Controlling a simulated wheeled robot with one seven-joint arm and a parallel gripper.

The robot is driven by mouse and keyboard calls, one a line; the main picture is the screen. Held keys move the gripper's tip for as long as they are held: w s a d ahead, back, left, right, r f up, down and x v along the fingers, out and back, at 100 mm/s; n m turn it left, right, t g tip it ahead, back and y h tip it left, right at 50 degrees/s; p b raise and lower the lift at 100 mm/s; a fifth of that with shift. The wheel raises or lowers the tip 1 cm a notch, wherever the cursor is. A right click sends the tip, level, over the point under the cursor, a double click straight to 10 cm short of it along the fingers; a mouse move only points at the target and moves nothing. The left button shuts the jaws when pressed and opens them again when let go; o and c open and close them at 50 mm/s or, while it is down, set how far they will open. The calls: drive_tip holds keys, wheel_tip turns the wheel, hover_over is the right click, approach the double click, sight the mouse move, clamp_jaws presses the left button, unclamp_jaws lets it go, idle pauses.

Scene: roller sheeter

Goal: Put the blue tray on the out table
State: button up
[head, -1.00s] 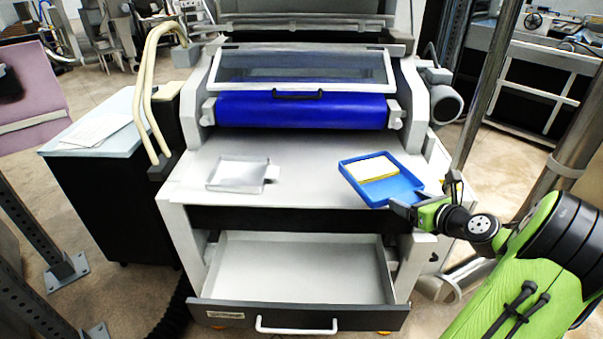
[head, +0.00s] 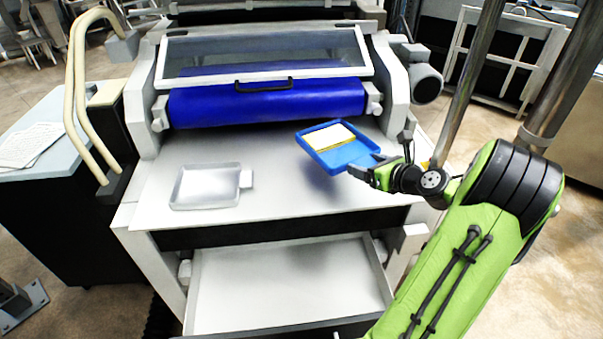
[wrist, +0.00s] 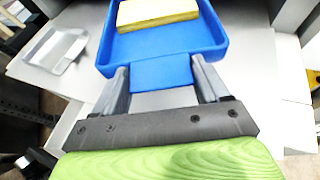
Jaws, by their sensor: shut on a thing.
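The blue tray (head: 348,156) is held over the right part of the machine's light table (head: 270,200), with a shadow under it, so it appears lifted clear. A pale yellow-edged block (head: 322,140) lies in it. My gripper (head: 368,168) is shut on the tray's tab at its near right corner. In the wrist view my gripper (wrist: 163,85) has a finger on each side of the blue tab, and the tray (wrist: 165,45) extends ahead with the block (wrist: 157,12) inside. Which surface is the out table cannot be told for sure.
A white tray (head: 206,187) with a tab rests on the table's left part. A blue roller (head: 265,98) under a clear guard (head: 262,52) closes off the back. An open drawer (head: 290,285) juts out below. A side cabinet (head: 35,150) with papers stands left; metal posts (head: 475,85) stand right.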

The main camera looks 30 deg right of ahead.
sight(362, 203)
wheel_tip(362, 203, down, 10)
drive_tip(key=b, duration=0.3)
drive_tip(key=shift+s+b, duration=0.15)
drive_tip(key=shift+b, duration=0.2)
drive_tip(key=o, duration=1.4)
drive_tip(key=shift+s, duration=0.1)
